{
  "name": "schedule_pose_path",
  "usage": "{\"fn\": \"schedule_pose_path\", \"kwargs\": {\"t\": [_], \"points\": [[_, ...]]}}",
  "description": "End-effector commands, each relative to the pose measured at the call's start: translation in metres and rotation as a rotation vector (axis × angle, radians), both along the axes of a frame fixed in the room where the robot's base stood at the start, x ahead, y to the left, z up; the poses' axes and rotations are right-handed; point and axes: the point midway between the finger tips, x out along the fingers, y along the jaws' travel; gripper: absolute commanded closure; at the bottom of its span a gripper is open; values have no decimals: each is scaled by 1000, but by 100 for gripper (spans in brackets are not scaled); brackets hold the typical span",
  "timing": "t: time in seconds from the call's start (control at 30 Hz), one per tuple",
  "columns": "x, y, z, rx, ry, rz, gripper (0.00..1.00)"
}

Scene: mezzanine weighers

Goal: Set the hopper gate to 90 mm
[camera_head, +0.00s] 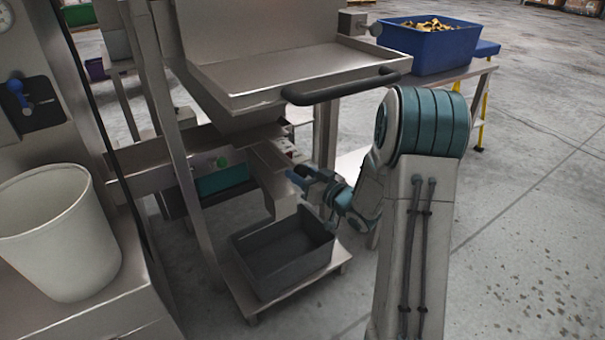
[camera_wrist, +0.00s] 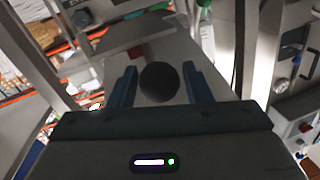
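A steel hopper (camera_head: 235,115) stands in the middle of the head view, with a steel gate assembly (camera_head: 268,160) under it. My gripper (camera_head: 298,176) is beside this assembly, above the grey bin. In the wrist view a round black knob (camera_wrist: 160,82) shows between the two blue fingers of my gripper (camera_wrist: 160,88). The fingers are apart, one on each side of the knob, with narrow gaps showing. I cannot tell how deep the knob sits between them. A flat steel plate (camera_wrist: 145,50) with a small red mark lies behind the knob. No millimetre scale is readable.
A dark grey bin (camera_head: 285,255) stands on a low stand below the hopper. A tray with a black handle (camera_head: 345,86) juts out above my gripper. Steel legs stand close by. A white bucket (camera_head: 60,235) is at left, a blue crate (camera_head: 428,45) at right. Floor at right is clear.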

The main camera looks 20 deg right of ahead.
Motion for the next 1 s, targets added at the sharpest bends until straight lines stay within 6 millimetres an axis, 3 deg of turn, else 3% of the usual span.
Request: {"fn": "schedule_pose_path", "kwargs": {"t": [0.17,0.63,0.8,1.0], "points": [[-14,-10,1,0,2,-4,55],[-101,-60,2,1,1,-8,55],[-117,-69,1,1,1,-8,55],[-122,-71,0,0,1,-6,55]]}}
